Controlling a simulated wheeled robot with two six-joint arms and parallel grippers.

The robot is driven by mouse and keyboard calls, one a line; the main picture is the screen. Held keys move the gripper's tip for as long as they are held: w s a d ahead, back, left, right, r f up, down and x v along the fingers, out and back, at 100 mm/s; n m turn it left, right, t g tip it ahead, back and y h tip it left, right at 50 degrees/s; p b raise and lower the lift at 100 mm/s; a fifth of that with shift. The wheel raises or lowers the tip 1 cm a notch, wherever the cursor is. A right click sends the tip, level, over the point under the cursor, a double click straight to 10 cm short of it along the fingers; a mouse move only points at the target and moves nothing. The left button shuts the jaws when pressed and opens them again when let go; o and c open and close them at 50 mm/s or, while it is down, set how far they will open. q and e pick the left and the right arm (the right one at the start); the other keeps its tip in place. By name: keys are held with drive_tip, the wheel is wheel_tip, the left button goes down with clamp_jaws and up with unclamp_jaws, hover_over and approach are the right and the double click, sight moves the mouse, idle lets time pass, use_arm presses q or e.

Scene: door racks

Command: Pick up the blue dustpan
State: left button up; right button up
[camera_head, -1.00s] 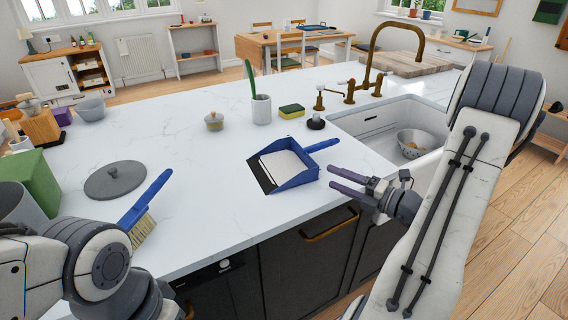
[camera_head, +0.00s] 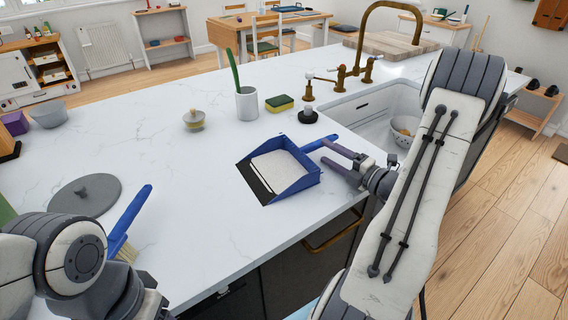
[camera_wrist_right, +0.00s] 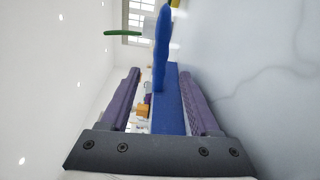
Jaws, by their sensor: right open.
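The blue dustpan (camera_head: 298,183) lies on the white counter near its front edge. Its open side faces left and its blue handle (camera_head: 318,144) points to the upper right. My right gripper (camera_head: 326,154) is open and empty just right of the pan, close to the handle. In the right wrist view, the two purple fingers (camera_wrist_right: 152,74) stand apart, with the dustpan's blue handle (camera_wrist_right: 162,50) ahead of them and its blue wall (camera_wrist_right: 170,100) showing in the gap. Contact cannot be told. My left arm shows at the lower left; its gripper's fingers are not visible.
A blue-handled brush (camera_head: 130,215) and a grey lid (camera_head: 84,195) lie left on the counter. A white cup (camera_head: 246,104), a sponge (camera_head: 279,103), a small jar (camera_head: 193,120) and a brass tap (camera_head: 360,55) stand behind. The sink (camera_head: 375,112) is right. The counter's middle is clear.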

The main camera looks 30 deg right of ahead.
sight(296, 156)
drive_tip(key=p+x, duration=0.1)
drive_tip(key=x, duration=0.6)
drive_tip(key=shift+w+d, duration=0.1)
drive_tip(key=shift+w, duration=0.35)
clamp_jaws()
idle(1.0)
